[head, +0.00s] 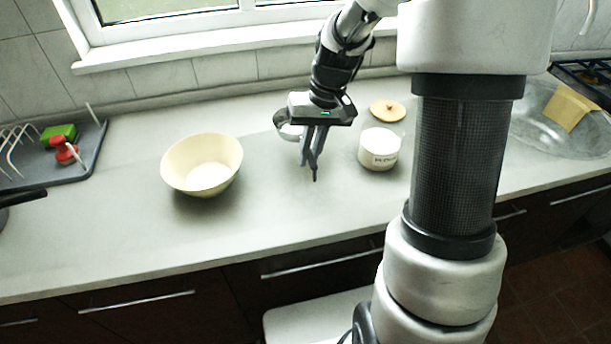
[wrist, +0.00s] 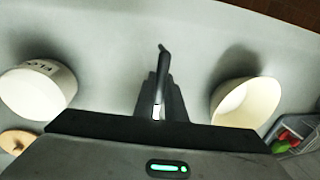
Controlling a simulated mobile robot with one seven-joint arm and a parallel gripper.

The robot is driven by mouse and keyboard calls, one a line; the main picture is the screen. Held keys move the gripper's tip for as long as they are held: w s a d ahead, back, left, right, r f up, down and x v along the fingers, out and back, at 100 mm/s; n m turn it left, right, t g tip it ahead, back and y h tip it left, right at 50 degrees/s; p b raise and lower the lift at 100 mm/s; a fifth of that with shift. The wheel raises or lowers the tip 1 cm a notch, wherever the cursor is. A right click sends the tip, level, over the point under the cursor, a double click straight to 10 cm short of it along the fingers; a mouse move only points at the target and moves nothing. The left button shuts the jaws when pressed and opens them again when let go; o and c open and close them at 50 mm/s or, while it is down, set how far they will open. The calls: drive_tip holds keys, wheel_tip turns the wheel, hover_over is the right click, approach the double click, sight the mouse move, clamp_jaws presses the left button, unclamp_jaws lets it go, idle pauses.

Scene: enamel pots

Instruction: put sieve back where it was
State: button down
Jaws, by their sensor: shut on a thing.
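My gripper (head: 311,157) is above the middle of the counter, pointing down, between the cream bowl and the white canister. Its fingers are closed on a thin dark handle, which shows past the fingertips in the wrist view (wrist: 163,58). A grey, ring-like metal part, which looks like the sieve (head: 284,128), sticks out to the left of the gripper in the head view. Most of the sieve is hidden behind the gripper. It appears held clear of the counter, though the exact height is hard to tell.
A cream bowl (head: 203,165) stands left; a white lettered canister (head: 379,150) stands right, with a round wooden lid (head: 387,110) behind it. A grey drying tray (head: 82,160) holds a green sponge (head: 58,133) and a red-topped item (head: 63,150). A sink (head: 545,125) is far right. The front middle counter is clear.

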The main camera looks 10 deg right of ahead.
sight(306, 189)
wheel_tip(306, 189, down, 8)
drive_tip(key=shift+r+b, duration=0.15)
drive_tip(key=shift+b, duration=0.3)
drive_tip(key=c, duration=1.8)
unclamp_jaws()
drive_tip(key=shift+f, duration=0.2)
